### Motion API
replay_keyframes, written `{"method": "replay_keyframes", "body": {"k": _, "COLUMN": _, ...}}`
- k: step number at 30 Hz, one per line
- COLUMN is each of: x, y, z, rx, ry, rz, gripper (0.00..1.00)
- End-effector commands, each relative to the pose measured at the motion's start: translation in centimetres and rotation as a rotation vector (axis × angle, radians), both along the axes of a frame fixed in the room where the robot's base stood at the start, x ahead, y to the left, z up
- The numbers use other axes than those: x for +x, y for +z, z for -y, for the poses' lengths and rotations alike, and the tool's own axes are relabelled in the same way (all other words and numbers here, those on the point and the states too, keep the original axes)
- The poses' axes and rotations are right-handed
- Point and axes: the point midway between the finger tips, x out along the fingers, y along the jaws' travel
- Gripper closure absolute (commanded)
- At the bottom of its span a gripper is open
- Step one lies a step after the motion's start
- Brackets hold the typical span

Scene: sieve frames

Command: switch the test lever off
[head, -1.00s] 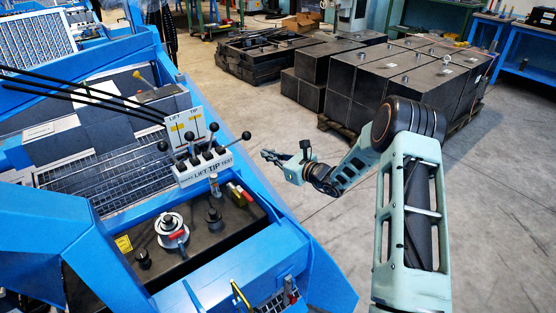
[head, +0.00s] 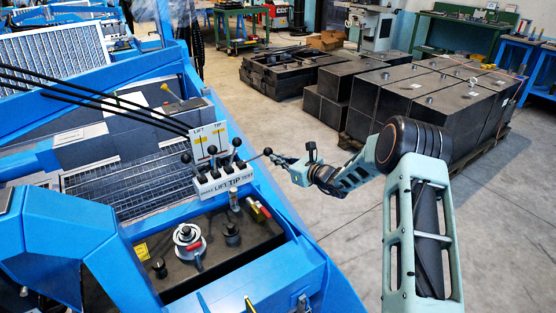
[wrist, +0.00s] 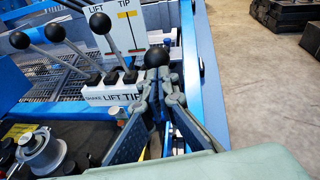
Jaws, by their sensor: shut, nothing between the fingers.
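The lever block (head: 225,182) stands on the blue machine, with a row of black-knobbed levers and the labels SHAKE, LIFT, TIP and TEST. The test lever (head: 267,152) is the rightmost one and leans out to the right, away from the other levers. My gripper (head: 279,160) is shut and empty, with its tips right beside the test lever's knob on the right. In the wrist view the black knob (wrist: 157,57) sits just beyond my fingertips (wrist: 156,78). I cannot tell whether they touch. My fingers hide the lever's rod there.
The other levers, such as the tip lever (head: 236,143), stand close on the left. A white label plate (head: 208,143) rises behind them. Open floor lies to the right.

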Motion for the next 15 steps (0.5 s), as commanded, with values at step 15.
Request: {"method": "replay_keyframes", "body": {"k": 15, "x": 5.0, "y": 6.4, "z": -3.3, "rx": -0.044, "ry": -0.003, "rz": -0.059, "gripper": 1.00}}
